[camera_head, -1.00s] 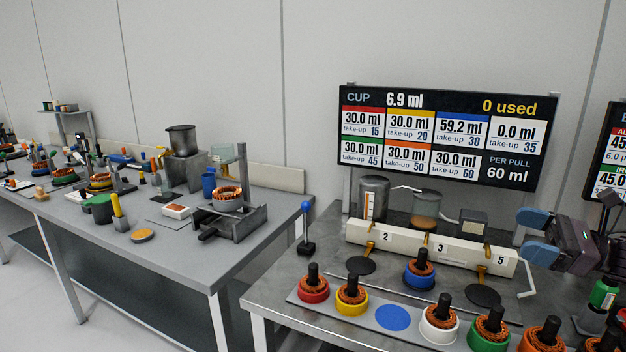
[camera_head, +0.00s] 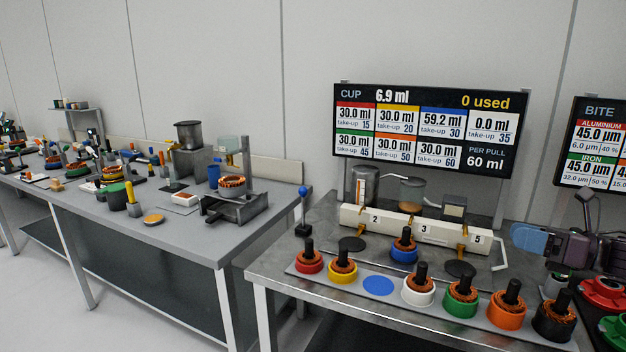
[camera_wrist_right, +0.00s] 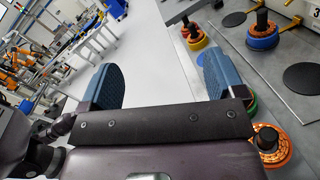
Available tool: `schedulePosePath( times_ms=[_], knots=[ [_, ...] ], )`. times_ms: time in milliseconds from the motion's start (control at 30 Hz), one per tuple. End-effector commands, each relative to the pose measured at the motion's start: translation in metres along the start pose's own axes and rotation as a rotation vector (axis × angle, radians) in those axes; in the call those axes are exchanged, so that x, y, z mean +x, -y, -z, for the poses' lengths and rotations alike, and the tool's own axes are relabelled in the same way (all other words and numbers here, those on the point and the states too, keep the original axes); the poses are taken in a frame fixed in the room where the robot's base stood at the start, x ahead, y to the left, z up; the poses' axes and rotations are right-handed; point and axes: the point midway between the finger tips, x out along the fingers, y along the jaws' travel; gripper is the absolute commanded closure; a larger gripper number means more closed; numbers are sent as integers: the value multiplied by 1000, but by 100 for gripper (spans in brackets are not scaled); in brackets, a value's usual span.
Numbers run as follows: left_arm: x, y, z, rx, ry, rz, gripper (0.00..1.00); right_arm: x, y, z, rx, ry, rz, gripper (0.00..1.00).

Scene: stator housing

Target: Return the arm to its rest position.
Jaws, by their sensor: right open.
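My right gripper (camera_head: 524,238) is at the right edge of the head view, level with the right end of the white numbered block and apart from it. In the right wrist view its two blue fingers (camera_wrist_right: 158,88) are wide apart with nothing between them but floor farther off. Part of my right arm is cut off by the picture edge. My left gripper is not in view.
The metal bench holds a white numbered block (camera_head: 388,219) and a row of colored stator housings, among them a green one (camera_head: 461,300) and an orange one (camera_head: 507,311). A blue-based stator (camera_head: 403,251) stands behind the row. Red parts (camera_head: 603,292) lie at right.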

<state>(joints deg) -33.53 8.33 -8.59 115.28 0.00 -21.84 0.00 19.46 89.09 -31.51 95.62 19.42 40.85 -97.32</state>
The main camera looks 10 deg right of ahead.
Motion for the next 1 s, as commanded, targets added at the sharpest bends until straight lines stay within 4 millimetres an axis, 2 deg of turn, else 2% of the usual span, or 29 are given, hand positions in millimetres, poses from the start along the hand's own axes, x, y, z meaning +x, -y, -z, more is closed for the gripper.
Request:
schedulePosePath(
  times_ms=[133,267,467,633,800,1000],
  knots=[
    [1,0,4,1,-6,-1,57,14,8,7,252,-1,95,12],
    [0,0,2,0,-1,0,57,29,13,32,516,32,170,12],
    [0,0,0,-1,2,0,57,51,16,98,978,130,275,12],
    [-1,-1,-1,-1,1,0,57,62,8,167,1381,259,354,12],
    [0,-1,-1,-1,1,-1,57,63,-6,231,1726,410,414,12],
    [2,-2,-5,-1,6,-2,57,55,-31,299,2060,608,471,12]
  ],
)
